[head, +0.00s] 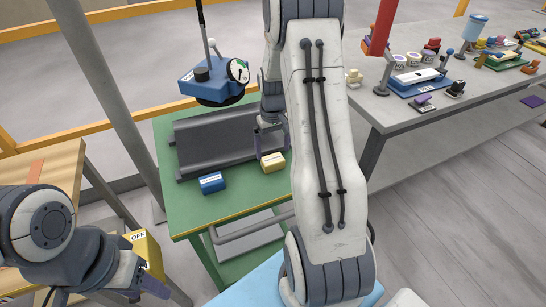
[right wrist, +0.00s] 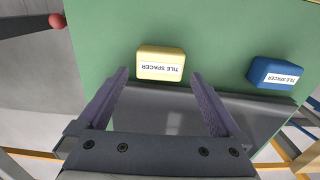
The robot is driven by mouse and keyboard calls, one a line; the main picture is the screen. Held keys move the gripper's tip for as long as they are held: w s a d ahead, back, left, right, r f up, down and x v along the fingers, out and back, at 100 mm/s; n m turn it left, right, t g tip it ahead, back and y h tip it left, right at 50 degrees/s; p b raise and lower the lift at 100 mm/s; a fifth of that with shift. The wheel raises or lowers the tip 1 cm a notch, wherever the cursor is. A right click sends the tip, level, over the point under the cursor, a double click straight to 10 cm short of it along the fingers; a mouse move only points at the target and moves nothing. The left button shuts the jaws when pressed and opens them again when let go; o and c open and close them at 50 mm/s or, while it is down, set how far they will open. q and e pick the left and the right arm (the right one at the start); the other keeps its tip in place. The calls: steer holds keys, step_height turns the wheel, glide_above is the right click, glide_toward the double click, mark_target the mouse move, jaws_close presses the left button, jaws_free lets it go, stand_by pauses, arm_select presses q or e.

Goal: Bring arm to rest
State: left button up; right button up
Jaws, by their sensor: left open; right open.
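My right arm runs down the middle of the head view. Its gripper (head: 268,140) is above the green table, close to a yellow tile spacer block (head: 272,162). In the right wrist view the right gripper (right wrist: 159,76) is open, its jaws empty; the yellow block (right wrist: 161,63) lies just beyond and between the fingertips. A blue tile spacer block (head: 212,183) lies apart on the table and shows at the right of the wrist view (right wrist: 273,73). My left gripper (head: 152,286) is open at the lower left of the head view, by a yellow OFF box.
The green table (head: 190,215) carries a long grey grooved piece (head: 215,140). A blue device with a dial (head: 215,78) is above its far edge. A grey bench (head: 400,120) with several tools stands at right. A wooden table (head: 60,165) is at left. Floor at lower right is clear.

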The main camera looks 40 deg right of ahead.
step_height(320, 180, up, 5)
steer(key=shift+r, duration=0.1)
steer(key=s+a+r+n+p, duration=0.1)
steer(key=s+a+r+n, duration=0.15)
steer(key=a, duration=0.45)
steer(key=s+a+r+n+p, duration=0.1)
steer(key=a+r, duration=0.2)
steer(key=a, duration=0.5)
steer(key=s+a+r+n, duration=0.1)
steer(key=s+a+r, duration=0.15)
steer(key=a, duration=0.45)
steer(key=s+a+r+n+p, duration=0.1)
steer(key=s+a+r+n, duration=0.1)
steer(key=s+a, duration=0.3)
steer(key=s+a+r+n+y+p, duration=0.1)
steer(key=s+a, duration=0.4)
steer(key=s, duration=0.7)
steer(key=shift+a+r+n, duration=0.2)
steer(key=shift+r+n, duration=0.45)
steer(key=shift+n, duration=0.5)
